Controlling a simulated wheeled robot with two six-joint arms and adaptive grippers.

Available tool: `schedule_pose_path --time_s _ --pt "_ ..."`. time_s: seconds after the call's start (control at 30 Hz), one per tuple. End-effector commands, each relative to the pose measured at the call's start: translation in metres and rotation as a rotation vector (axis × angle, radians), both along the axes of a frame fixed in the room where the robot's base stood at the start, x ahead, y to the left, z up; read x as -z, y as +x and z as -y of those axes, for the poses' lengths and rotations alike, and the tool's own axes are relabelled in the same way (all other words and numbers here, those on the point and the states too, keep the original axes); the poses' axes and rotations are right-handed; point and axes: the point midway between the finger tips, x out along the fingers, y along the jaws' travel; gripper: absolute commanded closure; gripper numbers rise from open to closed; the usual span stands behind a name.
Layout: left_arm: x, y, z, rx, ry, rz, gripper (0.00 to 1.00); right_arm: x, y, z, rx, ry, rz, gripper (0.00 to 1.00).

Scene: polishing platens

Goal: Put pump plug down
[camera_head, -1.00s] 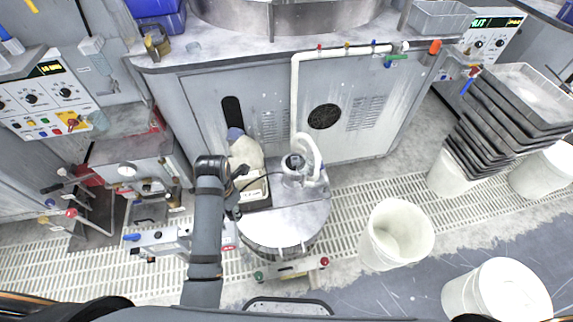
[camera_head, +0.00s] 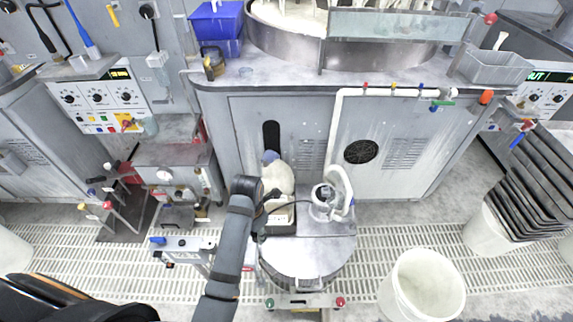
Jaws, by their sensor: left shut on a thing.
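My left gripper (camera_head: 266,206) is at the left edge of the round grey drum lid (camera_head: 308,255), beside a small pale tray (camera_head: 281,218). It is shut on the pump plug, which is dark, tiny and mostly hidden by the fingers. A thin dark cable (camera_head: 296,203) runs from the gripper over the tray to the white pump (camera_head: 322,200) on the lid. A thick white hose (camera_head: 343,183) curves up from the pump. I cannot tell whether the plug touches anything below it. My right gripper is not in view.
A pale sack-like thing with a blue top (camera_head: 279,178) stands behind the tray. The grey machine cabinet (camera_head: 310,128) is behind the drum. A white bucket (camera_head: 424,290) and stacked dark trays (camera_head: 540,190) are at right. The lid's front is clear.

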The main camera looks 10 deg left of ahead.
Motion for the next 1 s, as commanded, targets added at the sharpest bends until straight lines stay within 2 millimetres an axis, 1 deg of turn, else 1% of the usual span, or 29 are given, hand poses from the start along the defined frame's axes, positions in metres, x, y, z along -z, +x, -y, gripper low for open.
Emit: schedule_pose_path --time_s 0.07,0.17,0.27,0.4,0.5,0.63,0.7,0.8,0.93,1.0 --pt "0.000 0.000 0.000 0.023 0.000 0.000 1.00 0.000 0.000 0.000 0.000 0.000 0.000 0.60" --pt "0.000 -0.001 -0.001 0.144 0.000 0.000 1.00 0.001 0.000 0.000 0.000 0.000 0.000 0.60" --pt "0.000 -0.002 -0.003 0.380 0.000 0.000 1.00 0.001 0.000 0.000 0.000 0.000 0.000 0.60" --pt "0.001 -0.003 -0.007 0.793 0.001 0.000 1.00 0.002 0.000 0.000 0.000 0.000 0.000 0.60" --pt "0.001 -0.004 -0.009 1.069 0.001 -0.001 1.00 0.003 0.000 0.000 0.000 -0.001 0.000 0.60" --pt "0.001 -0.005 -0.011 1.347 0.000 0.000 1.00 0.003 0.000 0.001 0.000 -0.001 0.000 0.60" --pt "0.001 -0.006 -0.012 1.451 0.000 -0.001 1.00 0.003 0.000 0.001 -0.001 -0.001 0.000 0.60" --pt "0.001 -0.006 -0.012 1.539 0.000 -0.001 1.00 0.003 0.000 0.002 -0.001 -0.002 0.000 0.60" --pt "0.001 -0.006 -0.012 1.573 0.000 -0.001 1.00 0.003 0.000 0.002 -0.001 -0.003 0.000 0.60" --pt "0.002 -0.003 -0.014 1.574 0.002 -0.001 1.00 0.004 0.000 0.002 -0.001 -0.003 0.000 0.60"
